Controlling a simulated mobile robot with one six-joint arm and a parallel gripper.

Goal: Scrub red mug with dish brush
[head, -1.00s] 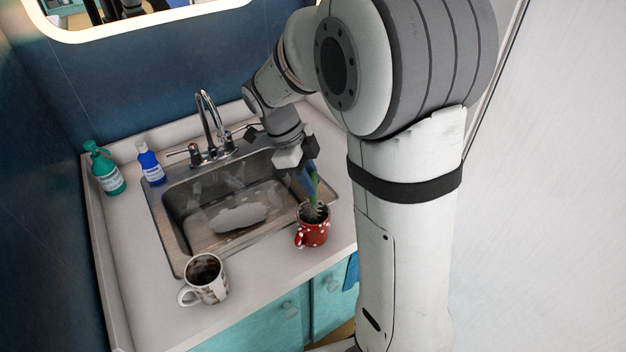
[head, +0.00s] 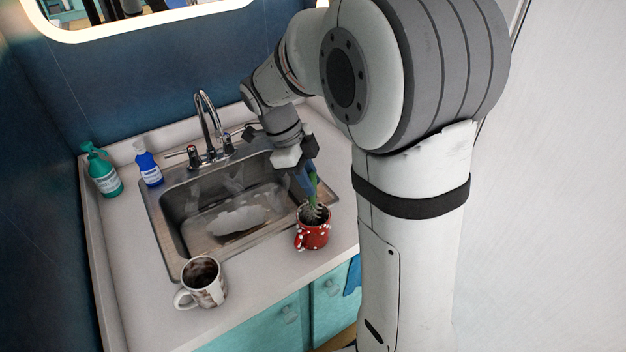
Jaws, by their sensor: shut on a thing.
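The red mug (head: 313,238) with white spots stands upright on the counter at the sink's front right corner, its handle toward the lower left. The dish brush (head: 313,187) has a green and blue handle and pale bristles. Its bristle end is down in the mug's mouth, and its handle rises, tilted, to my gripper (head: 304,172). My gripper is above the mug, at the right side of the sink, and is shut on the brush handle. The inside of the mug is mostly hidden by the bristles.
A white and brown patterned mug (head: 205,284) stands at the counter's front left. The metal sink (head: 170,221) with its faucet (head: 207,125) lies behind the mugs. A green bottle (head: 103,174) and a blue bottle (head: 149,167) stand at the back left. The left counter strip is clear.

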